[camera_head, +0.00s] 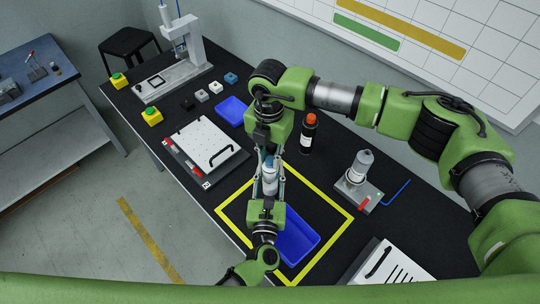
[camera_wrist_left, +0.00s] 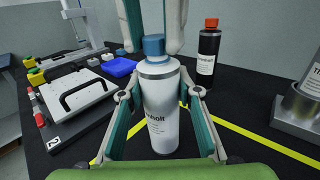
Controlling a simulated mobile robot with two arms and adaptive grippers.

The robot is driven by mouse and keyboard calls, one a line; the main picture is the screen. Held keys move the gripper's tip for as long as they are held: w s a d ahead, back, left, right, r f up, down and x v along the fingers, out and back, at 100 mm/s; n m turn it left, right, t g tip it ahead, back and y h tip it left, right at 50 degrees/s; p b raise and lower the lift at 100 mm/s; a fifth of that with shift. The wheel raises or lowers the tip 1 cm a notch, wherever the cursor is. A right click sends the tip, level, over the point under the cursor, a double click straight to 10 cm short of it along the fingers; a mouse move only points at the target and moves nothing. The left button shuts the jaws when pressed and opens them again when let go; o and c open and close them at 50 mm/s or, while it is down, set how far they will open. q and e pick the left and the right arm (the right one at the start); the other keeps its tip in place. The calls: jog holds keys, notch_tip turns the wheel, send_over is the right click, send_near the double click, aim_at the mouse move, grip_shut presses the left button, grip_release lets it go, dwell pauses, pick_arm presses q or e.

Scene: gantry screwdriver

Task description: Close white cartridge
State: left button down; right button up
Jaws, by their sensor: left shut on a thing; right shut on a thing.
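The white cartridge (camera_wrist_left: 160,115) stands upright in the left wrist view, its label facing me. It also shows in the head view (camera_head: 270,184), partly covered by the grippers. My left gripper (camera_wrist_left: 160,95) is shut on the cartridge body, one finger on each side. A blue cap (camera_wrist_left: 153,46) sits at the cartridge's top opening, looking in contact with the neck; how far it is threaded cannot be told. My right gripper (camera_wrist_left: 153,40) is shut on the blue cap from above. In the head view the right gripper (camera_head: 269,158) is directly over the cartridge.
A black bottle with an orange cap (camera_head: 308,134) stands close on the right. A grey bottle (camera_head: 360,165) stands in a metal holder farther right. A blue tray (camera_head: 299,238) lies inside the yellow taped square (camera_head: 333,201). A white plate with a black handle (camera_head: 205,143) lies left.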

jog(key=m, duration=0.5)
jog(key=shift+w+a+m, duration=0.1)
jog(key=shift+a+m, duration=0.05)
jog(key=shift+m, duration=0.15)
jog(key=m, duration=0.5)
jog(key=shift+w, duration=0.1)
jog(key=m, duration=0.3)
jog(key=shift+w+a+m, duration=0.1)
jog(key=shift+m, duration=0.2)
jog(key=shift+a+m, duration=0.35)
jog(key=shift+m, duration=0.45)
jog(key=shift+o, duration=0.2)
jog(key=shift+w+a+r+m, duration=0.1)
jog(key=shift+a+m, duration=0.05)
jog(key=shift+m, duration=0.65)
jog(key=shift+w+r+m, duration=0.1)
jog(key=shift+w+m, duration=0.1)
jog(key=shift+m, duration=1.4)
jog(key=shift+c, duration=0.2)
jog(key=shift+o, duration=0.2)
jog(key=shift+s+d+f+m, duration=0.25)
jog(key=shift+d+f+m, duration=0.05)
jog(key=shift+d+m, duration=0.35)
